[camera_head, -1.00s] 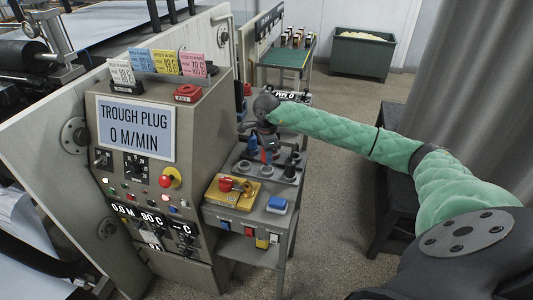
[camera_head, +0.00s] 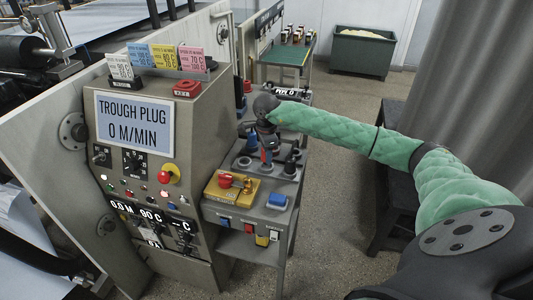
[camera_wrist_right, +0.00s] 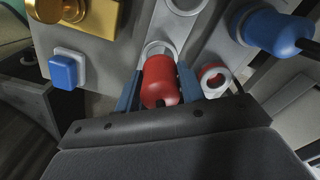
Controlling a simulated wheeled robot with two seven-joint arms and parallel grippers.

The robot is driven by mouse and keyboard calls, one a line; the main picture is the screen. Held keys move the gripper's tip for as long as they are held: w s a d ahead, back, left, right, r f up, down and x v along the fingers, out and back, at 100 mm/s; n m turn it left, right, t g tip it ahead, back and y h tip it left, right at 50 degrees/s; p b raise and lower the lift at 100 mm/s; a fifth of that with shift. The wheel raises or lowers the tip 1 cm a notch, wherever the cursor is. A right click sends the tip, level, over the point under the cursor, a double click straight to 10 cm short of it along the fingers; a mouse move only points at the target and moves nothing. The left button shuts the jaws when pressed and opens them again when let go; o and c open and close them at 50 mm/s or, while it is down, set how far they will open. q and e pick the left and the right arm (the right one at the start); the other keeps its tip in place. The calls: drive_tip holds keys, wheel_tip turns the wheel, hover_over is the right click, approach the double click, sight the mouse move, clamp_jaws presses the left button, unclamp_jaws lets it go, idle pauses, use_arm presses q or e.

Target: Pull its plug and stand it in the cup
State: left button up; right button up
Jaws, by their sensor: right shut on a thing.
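A red plug (camera_wrist_right: 160,82) stands between the two blue fingers of my right gripper (camera_wrist_right: 158,88) in the right wrist view, and the gripper is shut on it. A pale grey ring (camera_wrist_right: 157,48) shows right behind the plug; I cannot tell whether the plug is seated in it or clear of it. In the head view the red plug (camera_head: 266,156) is a small patch under my right gripper (camera_head: 264,142), over the grey side table. Grey cup-like rings (camera_head: 241,164) stand beside it on the table. My left gripper is not in view.
A yellow box (camera_head: 231,190) with a red knob and a blue button (camera_head: 277,201) sit on the table's near end. The grey control cabinet (camera_head: 205,165) borders the left.

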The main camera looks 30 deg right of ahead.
drive_tip(key=shift+b, duration=0.85)
idle(1.0)
drive_tip(key=shift+f+b, duration=1.15)
drive_tip(key=shift+f, duration=0.35)
idle(0.3)
drive_tip(key=o, duration=1.1)
wheel_tip(320, 180, up, 6)
drive_tip(key=b, duration=0.2)
drive_tip(key=shift+r+b, duration=0.1)
drive_tip(key=shift+b, duration=0.2)
drive_tip(key=shift+r, duration=0.8)
